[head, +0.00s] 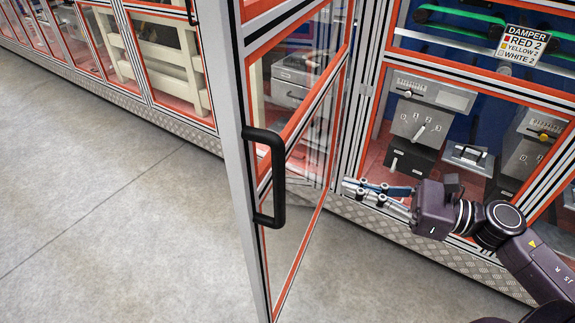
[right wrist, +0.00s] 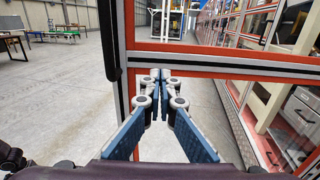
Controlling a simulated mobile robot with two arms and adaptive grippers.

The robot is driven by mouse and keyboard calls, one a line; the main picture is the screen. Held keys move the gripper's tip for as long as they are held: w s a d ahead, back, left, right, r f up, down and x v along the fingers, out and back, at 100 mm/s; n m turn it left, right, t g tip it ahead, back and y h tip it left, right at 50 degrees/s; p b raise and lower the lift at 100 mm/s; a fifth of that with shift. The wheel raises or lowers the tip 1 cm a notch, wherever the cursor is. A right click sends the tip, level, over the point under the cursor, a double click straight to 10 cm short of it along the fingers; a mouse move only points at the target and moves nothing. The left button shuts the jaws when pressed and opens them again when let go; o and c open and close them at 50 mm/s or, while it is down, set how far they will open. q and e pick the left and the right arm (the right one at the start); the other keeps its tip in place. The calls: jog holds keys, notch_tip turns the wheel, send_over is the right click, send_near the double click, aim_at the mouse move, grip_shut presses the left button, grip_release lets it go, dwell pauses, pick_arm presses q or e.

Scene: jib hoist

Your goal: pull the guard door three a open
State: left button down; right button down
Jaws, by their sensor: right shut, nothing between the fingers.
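The guard door (head: 302,135) stands swung well out from the machine front, a clear panel in a silver frame with red trim. Its black bar handle (head: 280,178) is on the free edge, on the left. My right gripper (head: 347,187) is shut and empty, pointing left, to the right of the door near its hinge side. In the right wrist view the fingertips (right wrist: 160,76) point at the door's red-edged frame (right wrist: 215,62), with the black handle (right wrist: 109,40) to their left. I cannot tell whether they touch the door. My left gripper is not in view.
Right of the doorway are grey control boxes (head: 420,122) behind a closed clear panel, below a "DAMPER" label (head: 523,42). More guarded bays (head: 160,55) run off to the left. The grey floor (head: 110,170) left of the door is clear.

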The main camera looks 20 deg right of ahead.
jog(key=p+x, duration=0.6)
jog(key=x, duration=0.7)
jog(key=shift+w+a, duration=0.15)
jog(key=shift+w, duration=0.05)
jog(key=shift+w, duration=0.1)
